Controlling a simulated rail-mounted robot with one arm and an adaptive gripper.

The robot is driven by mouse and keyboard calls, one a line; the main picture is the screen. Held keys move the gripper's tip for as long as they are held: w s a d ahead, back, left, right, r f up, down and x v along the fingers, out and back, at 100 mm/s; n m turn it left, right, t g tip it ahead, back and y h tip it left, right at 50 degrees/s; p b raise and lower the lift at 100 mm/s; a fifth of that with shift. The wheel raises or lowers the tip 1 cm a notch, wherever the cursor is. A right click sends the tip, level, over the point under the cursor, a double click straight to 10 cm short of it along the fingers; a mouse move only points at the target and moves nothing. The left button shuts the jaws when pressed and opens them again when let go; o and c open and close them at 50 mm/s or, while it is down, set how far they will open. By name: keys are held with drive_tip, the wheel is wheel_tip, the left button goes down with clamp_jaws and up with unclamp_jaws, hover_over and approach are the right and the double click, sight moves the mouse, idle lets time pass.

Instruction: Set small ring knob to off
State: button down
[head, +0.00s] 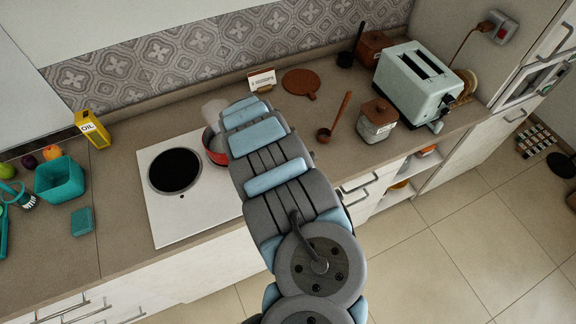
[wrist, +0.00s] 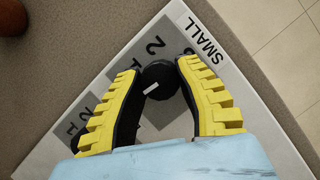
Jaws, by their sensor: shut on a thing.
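The small ring knob (wrist: 160,73) is a round black knob with a short white mark, seen in the wrist view on the corner of a pale panel. A "SMALL" label (wrist: 201,40) and grey squares with numbers such as 2 and 1 lie around it. My gripper (wrist: 158,76) has its yellow-backed fingers on either side of the knob, shut on it. The fingers cover part of the dial, and I see no off marking. In the head view the white cooktop (head: 156,219) shows its black plate, while my arm hides the knob and gripper.
A red pot (head: 213,155) stands on the cooktop beside my arm. A wooden ladle (head: 336,117), a lidded jar (head: 377,122) and a toaster (head: 417,86) are to the right. A yellow oil box (head: 92,129) and a teal container (head: 60,181) are at left.

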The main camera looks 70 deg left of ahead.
drive_tip(key=shift+n+p, duration=0.5)
drive_tip(key=shift+n, duration=0.1)
drive_tip(key=c, duration=0.6)
unclamp_jaws()
drive_tip(key=shift+w, duration=0.15)
drive_tip(key=shift+c, duration=0.2)
drive_tip(key=shift+f, duration=0.1)
